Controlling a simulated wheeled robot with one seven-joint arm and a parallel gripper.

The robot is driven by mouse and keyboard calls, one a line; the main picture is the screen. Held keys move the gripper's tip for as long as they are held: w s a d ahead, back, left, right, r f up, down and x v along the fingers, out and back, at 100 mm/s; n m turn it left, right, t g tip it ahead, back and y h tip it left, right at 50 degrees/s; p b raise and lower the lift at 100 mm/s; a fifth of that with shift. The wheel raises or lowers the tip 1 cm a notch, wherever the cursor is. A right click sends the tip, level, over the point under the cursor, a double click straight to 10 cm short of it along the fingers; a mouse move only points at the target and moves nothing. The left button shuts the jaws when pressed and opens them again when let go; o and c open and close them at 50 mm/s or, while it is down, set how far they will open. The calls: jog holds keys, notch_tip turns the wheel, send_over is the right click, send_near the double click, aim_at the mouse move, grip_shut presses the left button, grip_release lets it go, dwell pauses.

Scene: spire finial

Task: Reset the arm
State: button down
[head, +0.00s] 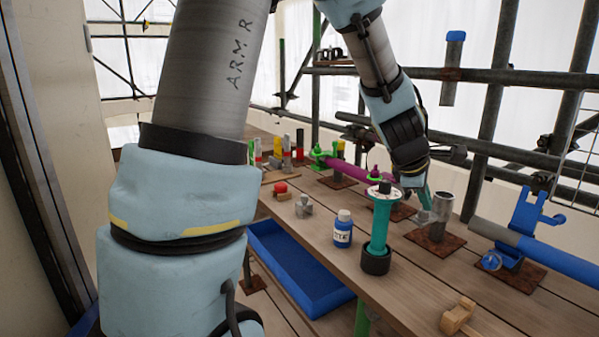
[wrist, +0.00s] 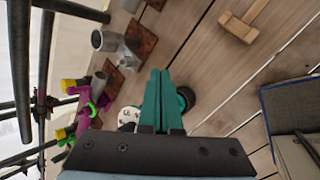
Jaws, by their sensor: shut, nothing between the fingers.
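My arm reaches from the left foreground over the plank workbench (head: 400,290). My gripper (head: 425,198) is beside a grey pipe socket (head: 442,205) on a rusty plate. In the wrist view my gripper (wrist: 158,74) shows two teal fingers pressed together, with nothing between them. A teal post with a pale flanged top (head: 382,220) stands in a black base, to the left of and nearer than the gripper. In the wrist view the fingers partly hide its pale top (wrist: 128,117).
A blue and white bottle (head: 343,229), a small grey metal piece (head: 303,206) and a wooden mallet (head: 458,316) are on the bench. A blue tray (head: 330,300) lies below its left edge. A blue clamp and pipe (head: 530,230) are at the right. Scaffold tubes (head: 490,110) stand behind.

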jog(key=s+a+f+m+g+y, duration=0.1)
jog(key=a+m, duration=0.3)
jog(key=a, duration=0.7)
jog(key=s+a+f+m+y, duration=0.3)
jog(key=s+a+m, duration=0.1)
jog(key=a, duration=0.7)
jog(key=s+a+f+m+g+y, duration=0.1)
jog(key=a+m, duration=0.4)
jog(key=a, duration=0.7)
jog(key=shift+s+f+g+y, duration=0.3)
jog(key=shift+s+f+y, duration=0.1)
jog(key=shift+s+f, duration=0.35)
